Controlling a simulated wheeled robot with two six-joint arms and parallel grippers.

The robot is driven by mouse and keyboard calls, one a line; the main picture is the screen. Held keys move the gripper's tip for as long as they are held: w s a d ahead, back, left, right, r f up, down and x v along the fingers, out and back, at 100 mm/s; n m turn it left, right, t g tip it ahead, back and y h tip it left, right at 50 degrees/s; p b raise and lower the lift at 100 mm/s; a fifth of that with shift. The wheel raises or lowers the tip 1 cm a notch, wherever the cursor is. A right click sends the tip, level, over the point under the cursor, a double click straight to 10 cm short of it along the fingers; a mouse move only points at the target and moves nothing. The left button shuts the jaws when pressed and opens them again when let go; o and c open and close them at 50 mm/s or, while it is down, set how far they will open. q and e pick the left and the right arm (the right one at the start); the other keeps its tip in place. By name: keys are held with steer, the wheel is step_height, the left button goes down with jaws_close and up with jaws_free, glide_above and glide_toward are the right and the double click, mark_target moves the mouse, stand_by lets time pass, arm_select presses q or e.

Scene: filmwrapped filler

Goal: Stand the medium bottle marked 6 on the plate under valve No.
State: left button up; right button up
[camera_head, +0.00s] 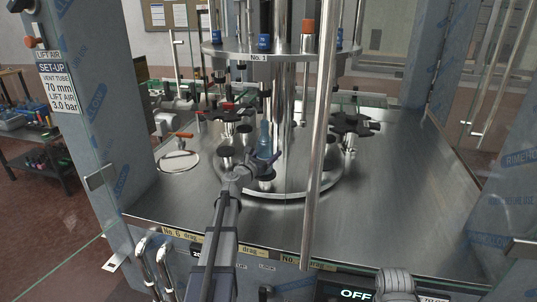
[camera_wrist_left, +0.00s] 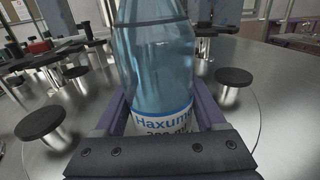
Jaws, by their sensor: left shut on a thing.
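A clear blue bottle (camera_head: 264,136) stands upright in my left gripper (camera_head: 262,160), inside the filler below the label "No. 1" (camera_head: 258,58). In the left wrist view the bottle (camera_wrist_left: 155,65) fills the middle between the two purple fingers, which are shut on it. Its white label reads "Haxum" and "300 ml", partly cut off; no 6 shows. Round black plates on metal posts stand around it, one at left (camera_wrist_left: 40,122) and one at right (camera_wrist_left: 234,77). The bottle's base is hidden, so I cannot tell whether it touches a plate.
A vertical steel post (camera_head: 322,130) stands right of the bottle. The steel deck (camera_head: 400,190) is clear at right. Blue-filmed frame columns (camera_head: 95,110) flank the opening.

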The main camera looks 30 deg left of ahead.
arm_select(q)
steer(key=shift+f, duration=0.15)
stand_by(0.5)
steer(key=o, duration=1.3)
steer(key=shift+s, duration=0.1)
steer(key=s, duration=0.7)
steer(key=shift+s+a, duration=0.1)
steer(key=shift+s, duration=0.2)
